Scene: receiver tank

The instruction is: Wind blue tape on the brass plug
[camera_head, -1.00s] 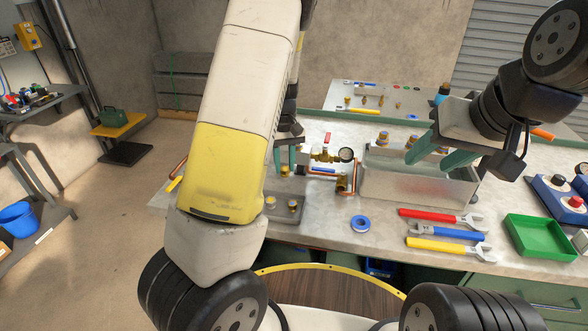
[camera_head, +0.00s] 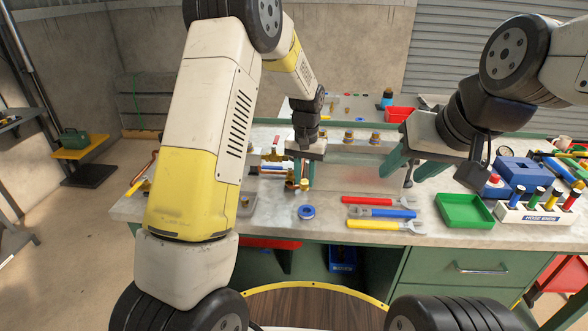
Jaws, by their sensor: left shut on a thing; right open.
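A blue tape roll (camera_head: 306,212) lies flat on the bench, in front of the grey metal tank (camera_head: 350,181). My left gripper (camera_head: 303,172) is over the bench just behind the roll, pointing down. It is shut on a small brass piece (camera_head: 304,185), which looks like the brass plug; its fingers partly hide it. Another brass plug (camera_head: 245,200) shows beside my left arm, which hides most of its tray. My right gripper (camera_head: 401,168) is open and empty, with green fingers near the tank's right end.
Red (camera_head: 368,201), blue (camera_head: 382,212) and yellow (camera_head: 386,225) wrenches lie right of the roll. A green tray (camera_head: 464,212) and a hose-end rack (camera_head: 540,215) stand farther right. Brass valve pipework (camera_head: 270,168) stands left of the tank. Bench around the roll is clear.

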